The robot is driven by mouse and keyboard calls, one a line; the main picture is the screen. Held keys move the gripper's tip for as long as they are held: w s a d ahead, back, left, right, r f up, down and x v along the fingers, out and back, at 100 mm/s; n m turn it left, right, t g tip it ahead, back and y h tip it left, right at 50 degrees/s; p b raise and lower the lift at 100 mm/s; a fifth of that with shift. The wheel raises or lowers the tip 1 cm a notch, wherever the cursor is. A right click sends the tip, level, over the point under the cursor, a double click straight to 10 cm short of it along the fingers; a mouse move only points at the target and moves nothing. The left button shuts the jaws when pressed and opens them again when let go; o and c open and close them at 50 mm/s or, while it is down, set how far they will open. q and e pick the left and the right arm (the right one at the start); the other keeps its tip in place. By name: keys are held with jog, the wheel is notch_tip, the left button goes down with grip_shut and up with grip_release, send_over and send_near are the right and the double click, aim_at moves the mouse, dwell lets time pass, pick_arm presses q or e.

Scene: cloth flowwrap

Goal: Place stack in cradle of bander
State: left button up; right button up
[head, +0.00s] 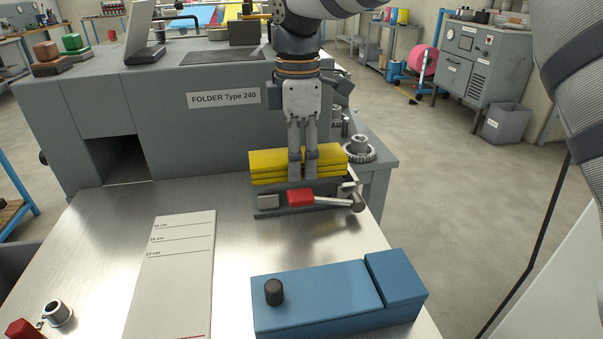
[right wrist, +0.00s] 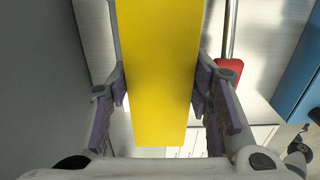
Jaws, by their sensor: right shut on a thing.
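The stack (head: 270,168) is several layers of folded yellow cloth, lying level behind and over the front of a low grey device with a red-handled lever (head: 301,198), which looks like the bander. My right gripper (head: 302,172) points down at the stack and is shut on it. In the right wrist view the yellow stack (right wrist: 158,75) runs between the two fingers, with the purple pads at its sides. The stack hides the cradle, so I cannot tell whether it rests there or hangs just above. My left gripper is not in view.
The grey folder machine (head: 160,130) stands close behind. A blue box-shaped device with a black knob (head: 320,300) is in front on the steel table (head: 90,240). A white marked board (head: 170,275) lies left of it. Clear tabletop separates the board from the bander.

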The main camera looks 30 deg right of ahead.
aim_at(304, 152)
jog(key=f, duration=0.2)
jog(key=d+f, duration=0.1)
jog(key=f, duration=0.1)
jog(key=shift+w+d+f+b, duration=0.1)
jog(key=shift+f+b, duration=0.1)
jog(key=shift+b, duration=0.1)
jog(key=shift+r, duration=0.15)
jog(key=o, duration=1)
jog(key=shift+c, duration=0.2)
notch_tip(304, 152, up, 12)
